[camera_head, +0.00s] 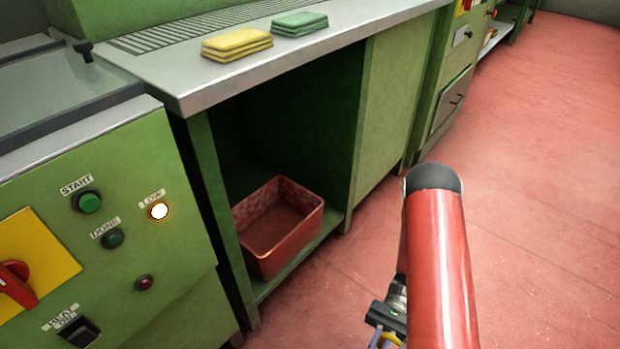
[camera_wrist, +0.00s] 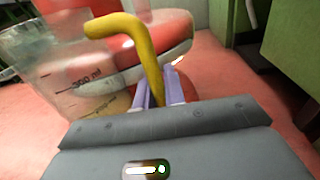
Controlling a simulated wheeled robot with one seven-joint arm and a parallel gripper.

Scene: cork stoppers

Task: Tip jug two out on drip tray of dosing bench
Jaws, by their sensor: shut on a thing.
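A clear jug (camera_wrist: 62,68) with dark volume marks and a yellow handle (camera_wrist: 130,26) fills the left of the wrist view. My gripper (camera_wrist: 159,88) has its pale purple fingers shut on the handle. The jug's lower part looks tan; I cannot tell if that is liquid. Its number is not readable. In the head view only a bit of my gripper (camera_head: 386,338) shows at the bottom edge, and my arm hides the jug. A grooved metal area (camera_head: 190,30) lies on the bench top; I cannot tell if it is the drip tray.
Yellow cloths (camera_head: 237,45) and green cloths (camera_head: 299,24) lie on the metal bench top (camera_head: 360,20). A red tub (camera_head: 280,225) stands on the low shelf below. A green control panel (camera_head: 110,220) with a lit lamp is at left. Red floor (camera_head: 550,180) is open at right.

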